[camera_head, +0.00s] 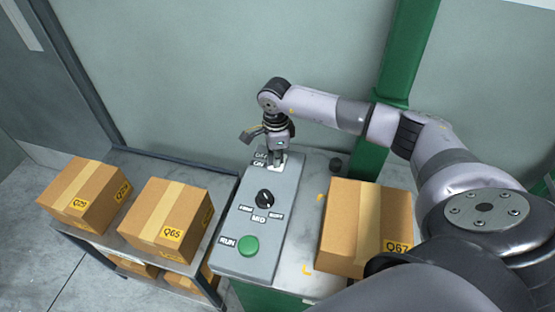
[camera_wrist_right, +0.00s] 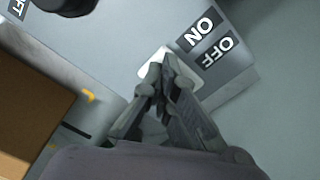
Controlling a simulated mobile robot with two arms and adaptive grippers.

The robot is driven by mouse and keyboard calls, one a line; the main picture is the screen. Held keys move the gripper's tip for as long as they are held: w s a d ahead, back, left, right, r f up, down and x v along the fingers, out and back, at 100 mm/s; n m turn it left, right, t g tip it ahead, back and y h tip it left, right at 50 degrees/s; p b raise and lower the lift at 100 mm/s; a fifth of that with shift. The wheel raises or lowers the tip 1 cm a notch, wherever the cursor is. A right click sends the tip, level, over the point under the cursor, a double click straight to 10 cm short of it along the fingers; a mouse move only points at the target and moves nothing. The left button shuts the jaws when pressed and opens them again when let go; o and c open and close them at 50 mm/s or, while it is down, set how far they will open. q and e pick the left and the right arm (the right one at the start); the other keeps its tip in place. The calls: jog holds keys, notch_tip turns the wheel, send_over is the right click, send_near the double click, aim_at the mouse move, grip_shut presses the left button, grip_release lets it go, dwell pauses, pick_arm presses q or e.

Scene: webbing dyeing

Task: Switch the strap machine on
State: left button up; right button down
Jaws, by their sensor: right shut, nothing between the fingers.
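The strap machine's grey control box (camera_head: 241,223) stands on the green-edged bench. At its far end is a white switch plate (camera_head: 293,162) beside the OFF and ON labels; the white plate also shows in the wrist view (camera_wrist_right: 152,74). My right gripper (camera_head: 277,163) points down at this plate, shut and empty. In the wrist view its fingertips (camera_wrist_right: 166,66) overlap the plate and hide part of it; I cannot tell whether they touch it or how the switch is set. A black selector knob (camera_head: 265,198) and a green RUN button (camera_head: 248,246) sit nearer. My left gripper is out of view.
A carton marked Q67 (camera_head: 350,228) stands right of the control box. Cartons Q65 (camera_head: 168,217) and Q20 (camera_head: 84,193) sit on a low shelf to the left, with more below. A green post (camera_head: 393,80) and a wall rise behind.

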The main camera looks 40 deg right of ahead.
jog(key=shift+f, duration=0.2)
jog(key=shift+r, duration=0.1)
jog(key=shift+r+p, duration=2.05)
jog(key=shift+r, duration=1.45)
jog(key=shift+f, duration=0.1)
